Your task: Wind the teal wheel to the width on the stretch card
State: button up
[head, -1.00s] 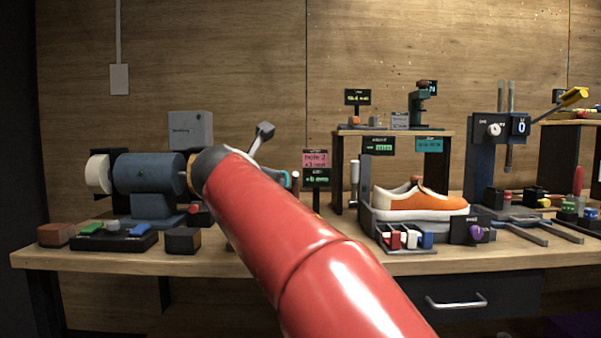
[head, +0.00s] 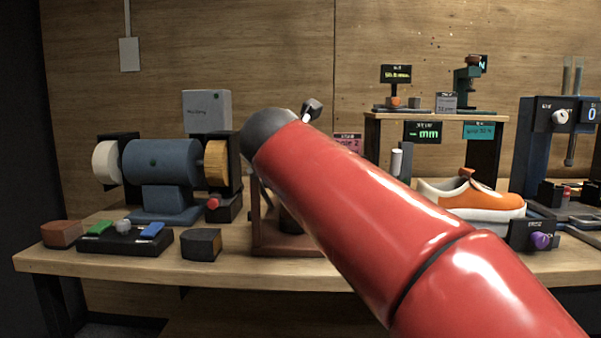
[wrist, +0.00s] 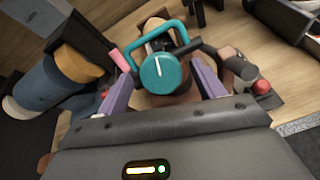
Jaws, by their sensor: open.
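The teal wheel (wrist: 160,73) shows in the wrist view as a round knob with a white line on its face. A teal bar loops out behind it to the upper left. My gripper (wrist: 163,84) is open, its purple fingers on either side of the wheel. I see a gap at each side but cannot tell how deep the fingers reach. In the head view my red arm hides the wheel and gripper. The pink stretch card (head: 347,138) shows only as a sliver above my arm, and its writing is not readable now.
A blue polishing motor (head: 160,162) stands at the left of the bench. A tray of coloured buttons (head: 122,240) and a dark block (head: 201,244) lie in front. An orange and white sneaker (head: 478,202) stands at right, with a purple knob (head: 541,240) nearby.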

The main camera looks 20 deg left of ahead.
jog(key=x, duration=0.4)
jog(key=shift+w, duration=0.1)
jog(key=c, duration=0.9)
